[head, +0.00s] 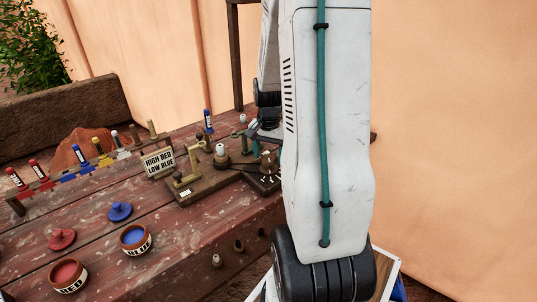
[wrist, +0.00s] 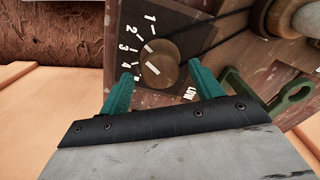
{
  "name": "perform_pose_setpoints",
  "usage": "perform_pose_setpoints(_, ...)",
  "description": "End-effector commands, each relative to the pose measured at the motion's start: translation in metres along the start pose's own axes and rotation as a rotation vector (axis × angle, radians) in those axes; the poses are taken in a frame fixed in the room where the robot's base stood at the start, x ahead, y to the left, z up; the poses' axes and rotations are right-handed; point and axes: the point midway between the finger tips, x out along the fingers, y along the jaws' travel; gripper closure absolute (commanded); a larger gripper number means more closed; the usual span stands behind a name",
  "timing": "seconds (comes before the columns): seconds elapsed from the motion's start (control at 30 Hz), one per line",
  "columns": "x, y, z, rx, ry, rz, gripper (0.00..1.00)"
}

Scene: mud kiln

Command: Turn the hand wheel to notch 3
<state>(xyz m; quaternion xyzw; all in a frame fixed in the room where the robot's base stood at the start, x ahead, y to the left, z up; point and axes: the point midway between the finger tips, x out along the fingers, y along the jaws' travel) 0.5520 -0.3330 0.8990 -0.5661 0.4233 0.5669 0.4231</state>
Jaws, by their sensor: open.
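The hand wheel (wrist: 167,64) is a round brown wooden disc on a dark board, with white marks on its face. White numerals 1 to 4 (wrist: 134,47) run in an arc to its left. One white mark near its upper-left rim points roughly toward 2 to 3; I cannot tell the exact notch. My gripper (wrist: 161,72) is open, its two teal fingers on either side of the wheel's lower part; I cannot tell whether they touch it. In the head view the wheel (head: 268,161) shows just left of my arm, which hides part of the board.
A green handle (wrist: 275,98) and a pale round knob (wrist: 306,22) are right of the wheel. A sign (head: 159,162) reads HIGH RED LOW BLUE. Red (head: 68,275) and blue (head: 135,239) pots stand at the table's front. A rack of coloured tubes (head: 75,175) is at left.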

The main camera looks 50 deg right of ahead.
Motion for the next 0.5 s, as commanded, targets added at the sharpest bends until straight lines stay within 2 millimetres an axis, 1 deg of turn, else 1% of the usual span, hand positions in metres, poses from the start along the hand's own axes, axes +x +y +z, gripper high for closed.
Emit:
perform_pose_setpoints(0.1, 0.004, -0.0001, 0.0, -0.001, 0.001, -0.001, 0.36)
perform_pose_setpoints(0.3, 0.0041, -0.0002, -0.0001, -0.001, 0.002, -0.001, 0.36)
perform_pose_setpoints(0.33, 0.0041, -0.0002, -0.0001, -0.001, 0.001, -0.001, 0.41)
perform_pose_setpoints(0.37, 0.004, -0.0002, -0.0001, -0.001, 0.001, -0.001, 0.5)
perform_pose_setpoints(0.4, 0.004, -0.0003, -0.0001, -0.001, 0.001, -0.001, 0.61)
perform_pose_setpoints(0.47, 0.004, -0.0003, -0.0001, -0.001, 0.001, -0.001, 0.77)
perform_pose_setpoints(0.5, 0.0039, -0.0003, -0.0001, -0.001, 0.001, -0.001, 0.8)
